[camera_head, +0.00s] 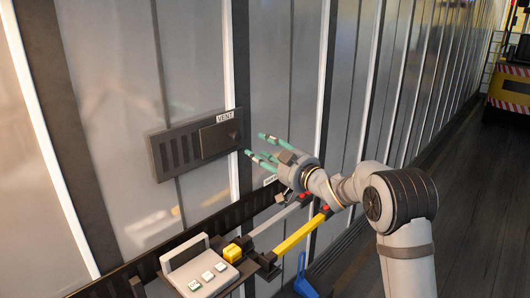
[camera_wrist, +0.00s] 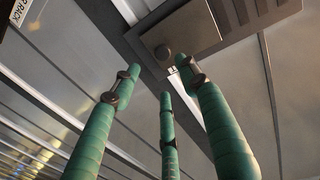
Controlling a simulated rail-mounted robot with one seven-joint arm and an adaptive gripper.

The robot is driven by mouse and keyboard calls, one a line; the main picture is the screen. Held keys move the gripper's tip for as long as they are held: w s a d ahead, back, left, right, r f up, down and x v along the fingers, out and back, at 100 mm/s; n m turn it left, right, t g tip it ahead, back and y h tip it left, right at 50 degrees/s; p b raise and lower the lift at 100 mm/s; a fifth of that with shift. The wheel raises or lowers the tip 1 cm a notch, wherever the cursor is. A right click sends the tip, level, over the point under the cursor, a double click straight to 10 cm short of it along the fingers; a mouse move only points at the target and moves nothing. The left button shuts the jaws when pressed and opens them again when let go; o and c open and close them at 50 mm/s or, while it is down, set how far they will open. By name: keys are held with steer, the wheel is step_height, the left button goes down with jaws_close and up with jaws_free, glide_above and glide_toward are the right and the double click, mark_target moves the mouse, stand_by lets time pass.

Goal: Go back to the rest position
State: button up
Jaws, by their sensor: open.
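My gripper (camera_head: 262,148) has green fingers, spread open with nothing between them. In the head view it is raised in front of the panelled wall, just right of a dark vent plate (camera_head: 178,146) marked VENT. The wrist view shows the three green fingers of my gripper (camera_wrist: 162,82) pointing up toward the vent's slide cover (camera_wrist: 180,38) and its round knob (camera_wrist: 163,53). The fingertips overlap the plate's edge in that view; I cannot tell whether they touch it.
Below my arm are a control box (camera_head: 200,268) with buttons, a yellow bar (camera_head: 302,232) and a grey bar (camera_head: 280,217) with red ends. A blue object (camera_head: 304,279) is low down. A yellow vehicle (camera_head: 511,85) stands far right. The dark floor (camera_head: 470,215) at right is clear.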

mark_target(233, 138)
steer(key=shift+s+d, duration=0.4)
steer(key=shift+s, duration=0.15)
steer(key=shift+w, duration=0.1)
steer(key=x, duration=1.2)
steer(key=shift+a, duration=0.15)
steer(key=shift+a+f, duration=0.15)
steer(key=shift+s+a, duration=0.25)
steer(key=shift+s, duration=0.15)
steer(key=shift+s+a+r, duration=0.25)
steer(key=shift+s+a, duration=0.3)
steer(key=shift+s, duration=0.2)
steer(key=shift+w+d+f, duration=0.2)
steer(key=shift+w+d, duration=0.05)
steer(key=shift+w, duration=0.1)
steer(key=shift+r, duration=0.1)
